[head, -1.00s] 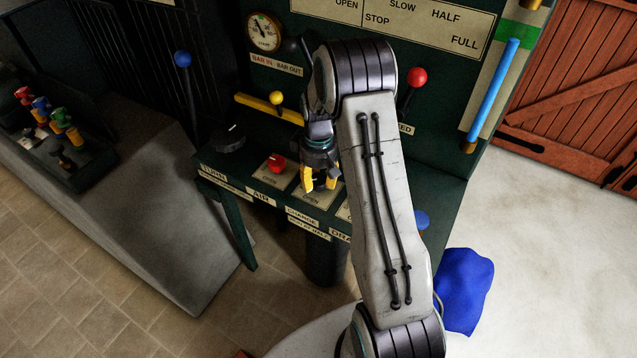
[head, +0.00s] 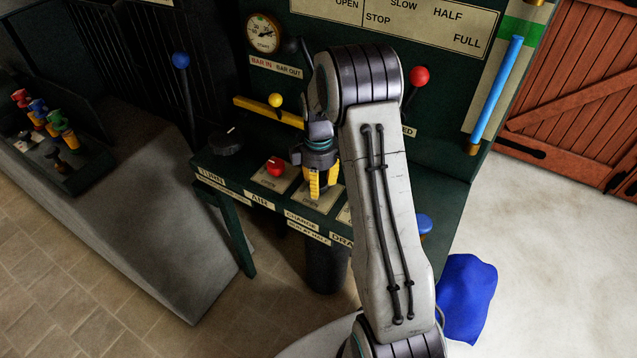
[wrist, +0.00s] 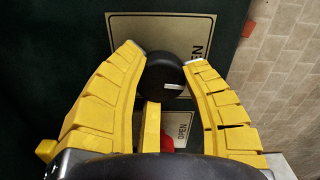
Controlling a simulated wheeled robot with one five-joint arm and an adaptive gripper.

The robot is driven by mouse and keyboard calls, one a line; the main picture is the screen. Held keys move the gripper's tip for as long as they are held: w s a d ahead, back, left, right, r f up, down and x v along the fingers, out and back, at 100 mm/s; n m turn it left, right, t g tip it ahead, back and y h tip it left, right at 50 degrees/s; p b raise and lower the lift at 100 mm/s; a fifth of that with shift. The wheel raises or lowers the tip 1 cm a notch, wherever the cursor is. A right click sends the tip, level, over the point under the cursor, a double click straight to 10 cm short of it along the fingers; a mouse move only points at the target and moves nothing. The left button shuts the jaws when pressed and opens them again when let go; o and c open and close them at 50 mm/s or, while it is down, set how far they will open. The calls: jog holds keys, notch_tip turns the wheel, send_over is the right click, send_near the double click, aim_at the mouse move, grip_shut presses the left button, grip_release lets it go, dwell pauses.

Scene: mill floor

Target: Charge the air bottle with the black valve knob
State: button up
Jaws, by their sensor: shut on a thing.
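The black valve knob (wrist: 165,78) shows in the wrist view as a round black cap with a pale mark, between my fingertips. My gripper (head: 315,194) has yellow fingers and is shut on this knob, low over the panel plate above the CHARGE label (head: 300,219). In the wrist view, the fingers (wrist: 166,66) reach around the knob from both sides. In the head view, the fingers hide the knob. A round pressure gauge (head: 263,34) is on the back panel; its reading is too small to tell.
A red knob (head: 275,167) sits just left of my gripper, with a large black dial (head: 226,141) further left. A yellow-knobbed lever (head: 276,100), a blue-knobbed lever (head: 181,62) and a red-knobbed lever (head: 418,77) stand nearby. A blue cloth-like heap (head: 468,297) lies at right.

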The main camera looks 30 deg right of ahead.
jog(key=shift+s+f, duration=0.1)
dwell(0.4)
jog(key=o, duration=1.2)
jog(key=shift+o, duration=0.2)
jog(key=shift+r, duration=0.2)
notch_tip(320, 180, up, 12)
jog(key=shift+f, duration=0.15)
